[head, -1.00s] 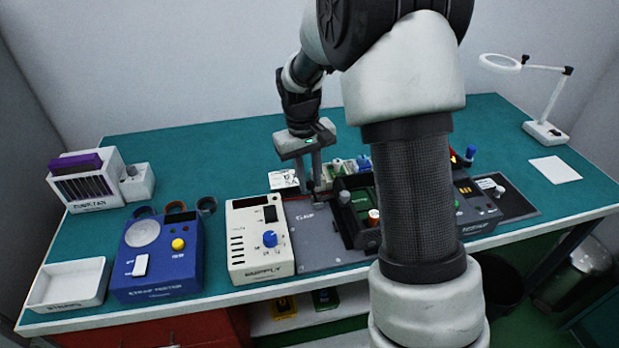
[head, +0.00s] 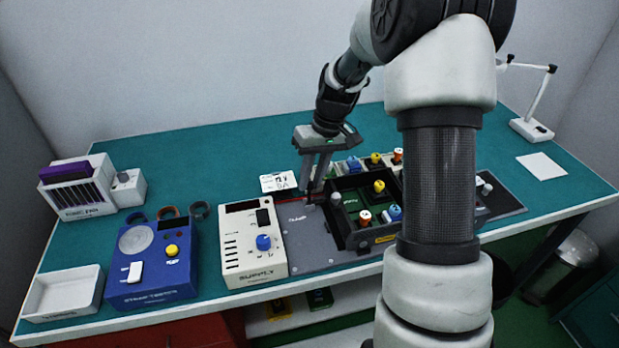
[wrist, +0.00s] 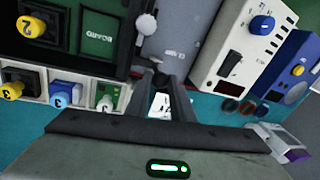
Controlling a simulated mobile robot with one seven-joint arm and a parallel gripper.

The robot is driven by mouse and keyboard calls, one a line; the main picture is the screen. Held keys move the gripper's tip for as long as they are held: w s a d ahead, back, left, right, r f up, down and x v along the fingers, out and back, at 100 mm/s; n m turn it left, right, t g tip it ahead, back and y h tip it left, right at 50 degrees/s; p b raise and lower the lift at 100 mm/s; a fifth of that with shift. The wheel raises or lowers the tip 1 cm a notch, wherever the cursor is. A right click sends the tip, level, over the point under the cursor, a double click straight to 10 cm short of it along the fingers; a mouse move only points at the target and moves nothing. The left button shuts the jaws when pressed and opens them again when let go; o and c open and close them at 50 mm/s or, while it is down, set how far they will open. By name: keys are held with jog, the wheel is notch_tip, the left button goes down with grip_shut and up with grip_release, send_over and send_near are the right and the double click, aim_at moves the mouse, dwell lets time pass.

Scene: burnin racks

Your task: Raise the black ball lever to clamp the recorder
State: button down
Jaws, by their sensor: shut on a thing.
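My gripper (head: 312,197) reaches down to the grey clamp plate (head: 310,246), at the left edge of a black-framed fixture (head: 347,225). In the wrist view its two fingers (wrist: 165,78) come together beside the plate's printed label. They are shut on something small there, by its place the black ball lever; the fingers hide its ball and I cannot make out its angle. A pale grey ball knob (wrist: 147,24) stands apart from the fingers on the fixture's edge. I cannot tell which part is the recorder.
The cream supply box (head: 254,245) and blue tester (head: 150,262) stand left of the plate. Several coloured knobs (head: 379,187) fill the fixture and the row behind it. My arm hides the fixture's right part.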

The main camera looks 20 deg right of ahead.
jog(key=c, duration=1.5)
grip_release()
jog(key=shift+c, duration=0.2)
jog(key=p+v, duration=0.1)
jog(key=v, duration=1.6)
jog(key=shift+d+r, duration=0.2)
jog(key=shift+r, duration=0.05)
jog(key=s+a+r+t+p, duration=0.1)
jog(key=s+a+r+p, duration=0.1)
jog(key=s, duration=0.6)
jog(key=s+a+r+m+t+h+p, duration=0.1)
jog(key=s+a+r+t+p, duration=0.1)
jog(key=s+r, duration=0.3)
jog(key=s+a+r+m+t+h+p, duration=0.1)
jog(key=s+a+r+t+p, duration=0.1)
jog(key=s, duration=1)
jog(key=shift+a+r+p, duration=0.2)
jog(key=shift+r+p, duration=0.15)
jog(key=shift+r, duration=0.5)
